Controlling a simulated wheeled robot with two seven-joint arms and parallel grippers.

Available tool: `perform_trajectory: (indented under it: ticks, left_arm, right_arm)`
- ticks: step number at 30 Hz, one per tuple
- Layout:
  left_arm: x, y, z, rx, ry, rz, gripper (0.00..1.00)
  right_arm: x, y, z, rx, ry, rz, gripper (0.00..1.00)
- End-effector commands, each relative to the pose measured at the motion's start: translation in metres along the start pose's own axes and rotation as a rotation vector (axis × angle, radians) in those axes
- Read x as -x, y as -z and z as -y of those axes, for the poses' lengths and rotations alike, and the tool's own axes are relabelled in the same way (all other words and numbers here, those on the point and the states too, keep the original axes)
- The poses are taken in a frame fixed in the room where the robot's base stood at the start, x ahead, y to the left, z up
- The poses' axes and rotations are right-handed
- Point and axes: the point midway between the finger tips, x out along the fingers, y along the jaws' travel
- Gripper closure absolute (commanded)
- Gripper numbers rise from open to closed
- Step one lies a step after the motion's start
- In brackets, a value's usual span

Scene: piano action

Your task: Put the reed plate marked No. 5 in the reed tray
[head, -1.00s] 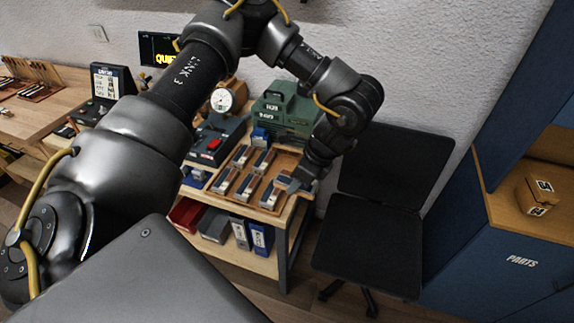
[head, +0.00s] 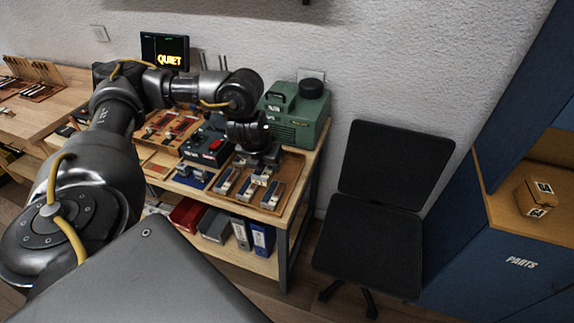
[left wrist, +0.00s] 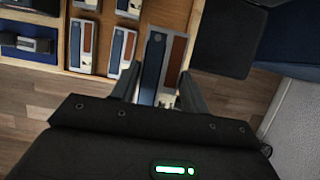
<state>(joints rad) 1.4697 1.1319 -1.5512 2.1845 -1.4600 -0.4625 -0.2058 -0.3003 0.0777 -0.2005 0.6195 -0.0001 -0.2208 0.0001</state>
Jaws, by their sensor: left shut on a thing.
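My left gripper (head: 260,160) is over the wooden tray (head: 294,168) on the small bench. In the left wrist view the left gripper (left wrist: 160,75) is shut on a reed plate (left wrist: 152,60) with a blue and a brown stripe. The number on this plate is not readable, so I cannot tell if it is No. 5. Several similar reed plates (head: 228,181) lie in rows in the tray; their marks are too small to read. The arm hides the back of the tray. My right gripper is not in view.
A green machine (head: 297,117) stands behind the tray, and a dark device with a red button (head: 206,146) stands to its left. A black chair (head: 372,240) is right of the bench. Bins and binders (head: 262,237) fill the lower shelf.

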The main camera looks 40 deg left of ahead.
Motion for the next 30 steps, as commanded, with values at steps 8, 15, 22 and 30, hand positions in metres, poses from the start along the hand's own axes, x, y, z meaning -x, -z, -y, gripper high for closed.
perform_trajectory:
  ticks: [8, 15, 22, 30]
  left_arm:
    - [-0.042, -0.031, 0.004, 0.008, -0.001, -0.004, 0.8]
    - [-0.097, -0.069, 0.008, 0.006, 0.001, -0.006, 0.8]
    - [-0.133, -0.084, 0.01, 0.003, 0.002, -0.002, 0.8]
    - [-0.141, -0.089, 0.01, 0.002, 0.001, 0.0, 0.8]
  right_arm:
    - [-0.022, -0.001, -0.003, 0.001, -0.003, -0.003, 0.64]
    - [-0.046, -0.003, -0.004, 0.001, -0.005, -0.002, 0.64]
    - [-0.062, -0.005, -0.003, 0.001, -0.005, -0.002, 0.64]
    - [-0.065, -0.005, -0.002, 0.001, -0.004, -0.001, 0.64]
